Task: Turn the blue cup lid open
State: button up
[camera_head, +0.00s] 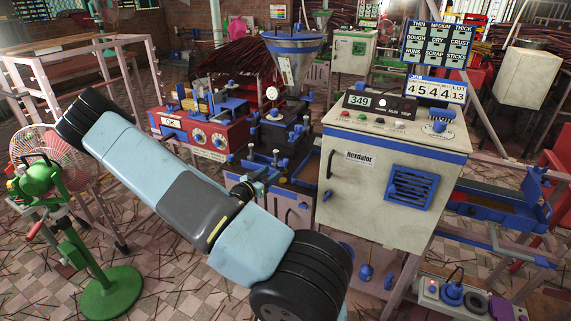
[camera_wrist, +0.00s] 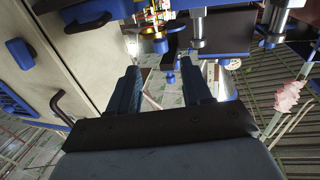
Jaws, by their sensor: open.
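I cannot tell for sure which part is the blue cup lid. In the head view, several blue caps and knobs sit on the dark extruder (camera_head: 278,130), below a grey funnel with a blue rim (camera_head: 293,47).
A white cabinet (camera_head: 385,190) with a blue vent and dark handle stands right of the extruder; it is close on the left in the wrist view. A red machine (camera_head: 205,130) stands left. A green fan (camera_head: 45,185) is at far left.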

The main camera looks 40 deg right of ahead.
aim_at(284, 164)
jog(key=d, duration=0.3)
jog(key=w+d, duration=0.1)
jog(key=d, duration=0.3)
jog(key=w+d, duration=0.1)
jog(key=d, duration=0.2)
jog(key=shift+d, duration=0.2)
jog(key=shift+c, duration=0.3)
grip_shut()
